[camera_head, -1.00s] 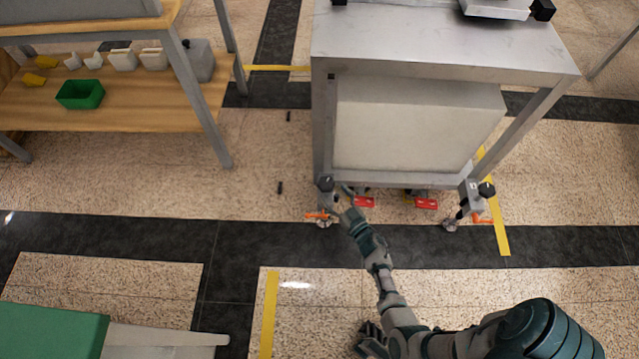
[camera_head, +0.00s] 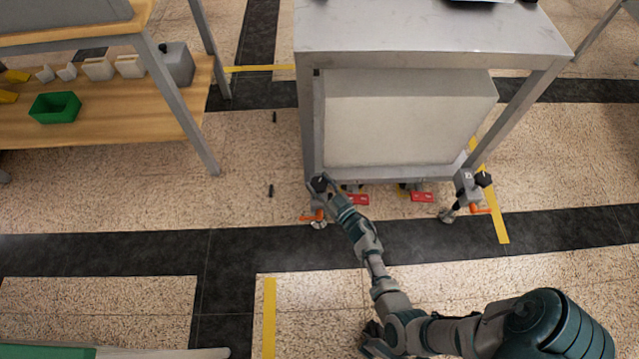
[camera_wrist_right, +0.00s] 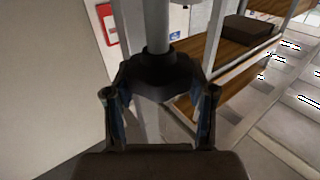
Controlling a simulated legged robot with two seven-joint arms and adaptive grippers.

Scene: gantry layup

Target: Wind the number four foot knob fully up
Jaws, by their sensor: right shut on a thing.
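A black foot knob (camera_head: 319,183) sits at the top of the front left foot of the grey metal frame (camera_head: 308,130). My right gripper (camera_head: 328,188) is at this knob, reaching in from the right. In the right wrist view the black knob (camera_wrist_right: 160,72) with its grey stem lies between the two fingers of my right gripper (camera_wrist_right: 160,97), which is shut on it. An orange lever (camera_head: 312,217) is below the knob, just above the foot pad. The knob's number cannot be read. My left gripper is not in view.
The front right foot (camera_head: 466,190) has its own black knob and orange lever. Red tags (camera_head: 422,197) show under the frame. A wooden shelf with a green bin (camera_head: 55,107) stands at left. Floor in front is clear.

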